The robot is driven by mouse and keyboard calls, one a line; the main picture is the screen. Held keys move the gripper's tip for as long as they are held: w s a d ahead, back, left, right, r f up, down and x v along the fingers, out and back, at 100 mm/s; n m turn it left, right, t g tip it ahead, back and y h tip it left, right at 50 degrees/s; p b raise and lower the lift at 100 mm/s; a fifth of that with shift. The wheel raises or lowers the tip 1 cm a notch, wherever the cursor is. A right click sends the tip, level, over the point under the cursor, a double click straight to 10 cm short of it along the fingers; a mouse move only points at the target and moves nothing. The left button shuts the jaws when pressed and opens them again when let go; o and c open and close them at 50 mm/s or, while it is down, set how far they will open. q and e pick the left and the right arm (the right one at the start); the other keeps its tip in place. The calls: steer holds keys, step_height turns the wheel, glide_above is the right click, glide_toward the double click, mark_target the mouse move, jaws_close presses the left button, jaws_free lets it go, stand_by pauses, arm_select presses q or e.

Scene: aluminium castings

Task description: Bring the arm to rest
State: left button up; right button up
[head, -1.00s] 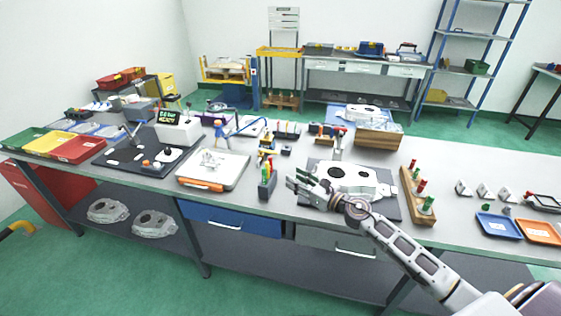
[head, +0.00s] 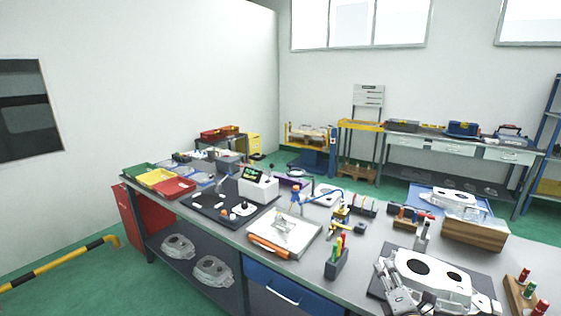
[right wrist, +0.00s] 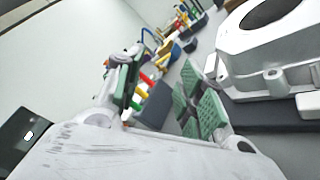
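My right gripper (head: 388,280) shows at the bottom of the head view, at the near left side of a pale aluminium casting (head: 440,288) on a dark mat. In the right wrist view the gripper (right wrist: 160,92) has its green-padded fingers apart, with nothing held between them. The casting (right wrist: 265,62) stands to the right of the fingers there; I cannot tell whether they touch it. Most of my right arm is below the head view's edge. My left gripper is in neither view.
A dark holder with coloured handles (head: 336,264) stands left of the gripper. A white board with an orange tool (head: 268,246) lies further left. A wooden rack (head: 519,292) is at right and a wooden block (head: 474,234) behind. Open floor (head: 80,262) lies left of the bench.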

steer(key=s+f+m+g+h, duration=0.1)
steer(key=m, duration=0.1)
steer(key=s+f+m+g+h, duration=0.1)
steer(key=s+f+m, duration=0.1)
steer(key=m, duration=0.1)
steer(key=s+d+f+m+g+h, duration=0.1)
steer(key=m, duration=0.2)
steer(key=shift+s+f, duration=0.15)
steer(key=shift+f, duration=0.1)
steer(key=s+a+f+m+g+y, duration=0.1)
steer(key=s+a+f+m+g, duration=0.25)
steer(key=s, duration=0.35)
steer(key=s+a+f+m+g+y, duration=0.25)
steer(key=s+m+g, duration=0.2)
steer(key=s, duration=0.25)
steer(key=s+a+f+m+g, duration=0.3)
steer(key=s+a+f+m, duration=0.15)
steer(key=s, duration=0.25)
step_height(320, 180, down, 32)
steer(key=s+d+g, duration=0.2)
steer(key=s, duration=0.1)
steer(key=s+d+f, duration=0.3)
steer(key=s+f, duration=0.7)
steer(key=s+d+f, duration=0.2)
steer(key=s+f, duration=0.8)
steer(key=s, duration=0.1)
steer(key=shift+d+f+g, duration=0.15)
steer(key=shift+d+g, duration=0.25)
